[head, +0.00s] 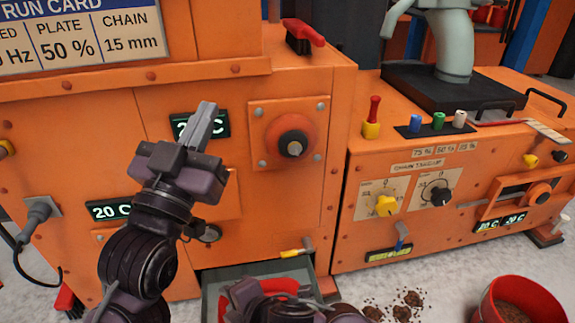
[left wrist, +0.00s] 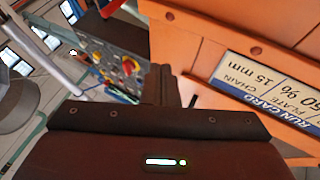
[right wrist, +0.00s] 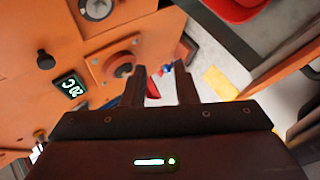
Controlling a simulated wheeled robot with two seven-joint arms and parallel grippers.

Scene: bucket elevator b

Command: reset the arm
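My left gripper (head: 208,120) is raised in front of the orange machine (head: 85,105), its fingers pointing up. In the left wrist view its fingers (left wrist: 162,84) are together with nothing visible between them. My right gripper (head: 262,296) is low at the bottom of the head view, in front of a grey open tray (head: 210,285) with something red in it. In the right wrist view its fingers (right wrist: 160,78) are apart and empty, with the orange panel and pale floor beyond. My left gripper partly covers a green-lit display (head: 220,124).
A lower orange control unit (head: 450,200) with knobs stands at right. A red bucket (head: 520,303) of brown material stands on the floor, near spilled brown crumbs (head: 408,301). A plugged cable (head: 38,212) is at left.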

